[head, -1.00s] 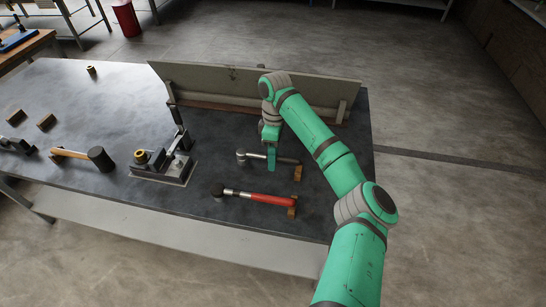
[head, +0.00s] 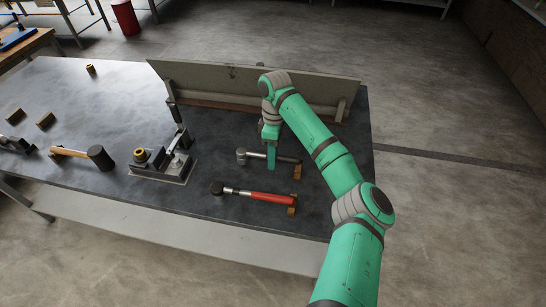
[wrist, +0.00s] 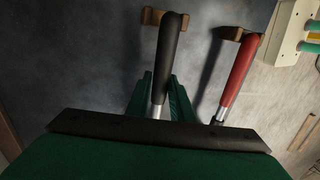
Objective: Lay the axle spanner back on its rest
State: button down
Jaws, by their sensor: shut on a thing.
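My gripper (head: 271,163) is shut on the black-handled spanner (head: 287,159), near where the handle meets the bright shank. The wrist view shows the spanner (wrist: 169,50) between the two green fingers (wrist: 160,98). The spanner lies roughly level, its round steel head to the left in the head view. Its handle end is over a small wooden rest block (head: 298,174), which also shows in the wrist view (wrist: 151,16). I cannot tell whether the handle touches the block. The spanner's head is hidden in the wrist view.
A red-handled spanner (head: 270,196) lies in front, parallel, on its own wooden block (head: 292,210). An upright grey board (head: 220,80) stands behind. A metal fixture (head: 165,165) and a mallet (head: 100,157) are to the left on the dark bench (head: 110,95).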

jog(key=shift+x, duration=0.8)
jog(key=c, duration=1.5)
grip_release()
jog(key=shift+w, duration=0.1)
jog(key=shift+v, duration=4)
